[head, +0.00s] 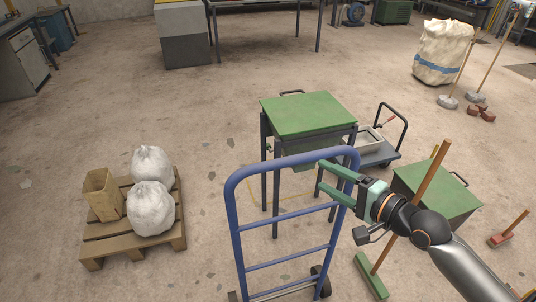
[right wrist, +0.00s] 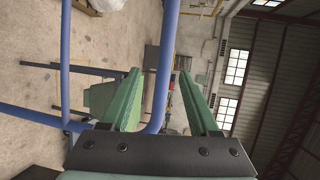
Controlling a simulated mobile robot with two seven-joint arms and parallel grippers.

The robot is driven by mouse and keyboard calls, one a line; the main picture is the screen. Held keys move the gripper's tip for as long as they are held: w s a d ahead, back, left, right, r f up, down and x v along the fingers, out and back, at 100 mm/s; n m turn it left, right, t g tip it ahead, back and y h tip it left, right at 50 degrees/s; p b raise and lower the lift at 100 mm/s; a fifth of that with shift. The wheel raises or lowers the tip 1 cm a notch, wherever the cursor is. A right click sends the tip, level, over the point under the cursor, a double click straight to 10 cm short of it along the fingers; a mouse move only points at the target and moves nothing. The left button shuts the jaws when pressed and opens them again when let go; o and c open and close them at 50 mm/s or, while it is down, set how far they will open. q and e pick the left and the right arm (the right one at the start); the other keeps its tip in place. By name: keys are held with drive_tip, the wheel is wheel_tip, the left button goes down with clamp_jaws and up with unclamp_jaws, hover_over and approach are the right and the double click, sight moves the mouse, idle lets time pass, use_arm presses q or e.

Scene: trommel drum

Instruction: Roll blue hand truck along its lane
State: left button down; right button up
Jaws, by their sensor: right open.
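The blue hand truck (head: 237,215) stands upright in the lower middle of the head view, with a rounded top bar, several cross rungs and dark wheels at its base. My right gripper (head: 322,177) is open at its upper right corner, its green fingers reaching across the blue tube. In the right wrist view the tube (right wrist: 167,65) shows in the gap between the open fingers (right wrist: 167,85). They are not closed on it; whether either finger touches it I cannot tell. My left gripper is not in view.
A green-topped table (head: 305,113) stands just behind the hand truck. A pallet (head: 175,225) with white sacks and a box is at left. A broom (head: 372,275) and a green-topped cabinet (head: 440,190) are at right, with a grey cart (head: 377,155) behind. Floor between pallet and hand truck is clear.

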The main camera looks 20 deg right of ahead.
drive_tip(key=r+x, duration=0.1)
drive_tip(key=x, duration=1.1)
drive_tip(key=shift+w+a, duration=0.2)
drive_tip(key=shift+w, duration=0.1)
drive_tip(key=shift+f, duration=0.1)
drive_tip(key=shift+c, duration=0.2)
clamp_jaws()
idle(1.0)
